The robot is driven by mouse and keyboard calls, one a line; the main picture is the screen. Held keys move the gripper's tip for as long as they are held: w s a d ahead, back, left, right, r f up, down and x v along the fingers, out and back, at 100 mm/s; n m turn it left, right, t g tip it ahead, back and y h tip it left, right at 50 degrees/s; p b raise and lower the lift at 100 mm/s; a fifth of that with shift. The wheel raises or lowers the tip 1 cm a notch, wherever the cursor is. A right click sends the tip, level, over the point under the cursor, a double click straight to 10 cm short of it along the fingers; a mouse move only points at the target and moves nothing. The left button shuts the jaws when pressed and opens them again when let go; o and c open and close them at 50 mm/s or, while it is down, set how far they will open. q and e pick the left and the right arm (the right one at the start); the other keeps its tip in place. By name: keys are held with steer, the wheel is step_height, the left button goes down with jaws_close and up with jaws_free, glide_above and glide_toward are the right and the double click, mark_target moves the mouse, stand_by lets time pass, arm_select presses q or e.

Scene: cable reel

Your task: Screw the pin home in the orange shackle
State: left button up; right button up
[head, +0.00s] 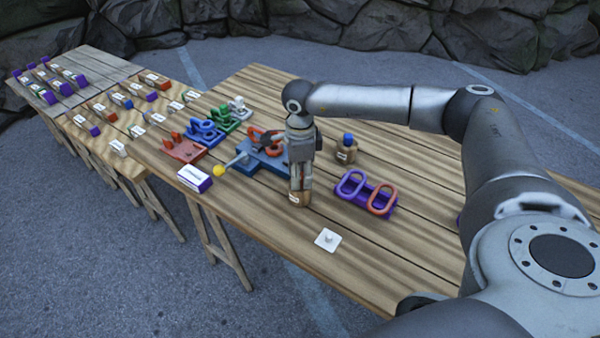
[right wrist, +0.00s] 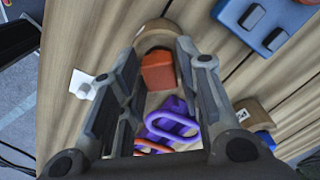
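The orange shackle (head: 275,149) sits on a blue base (head: 247,159) near the middle of the table, partly hidden by my right arm. My right gripper (head: 300,180) points down over a wooden holder (head: 300,199) to the right of and in front of the base. In the right wrist view, an orange block-shaped head (right wrist: 157,71), apparently the pin's, stands on the wooden holder (right wrist: 155,38) between my right fingertips. The fingers are spread on both sides of it; contact does not show. The pin's shank is hidden. My left gripper is not in view.
A yellow-tipped lever (head: 218,170) sticks out left of the base. A blue-topped wooden holder (head: 346,151) and a purple tray with purple and orange rings (head: 367,193) stand to the right. A white plate (head: 328,240) lies in front. Other coloured shackles (head: 206,130) stand behind left.

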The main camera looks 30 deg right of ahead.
jaws_close()
steer(key=shift+r+p, duration=2.45)
steer(key=shift+r, duration=1.6)
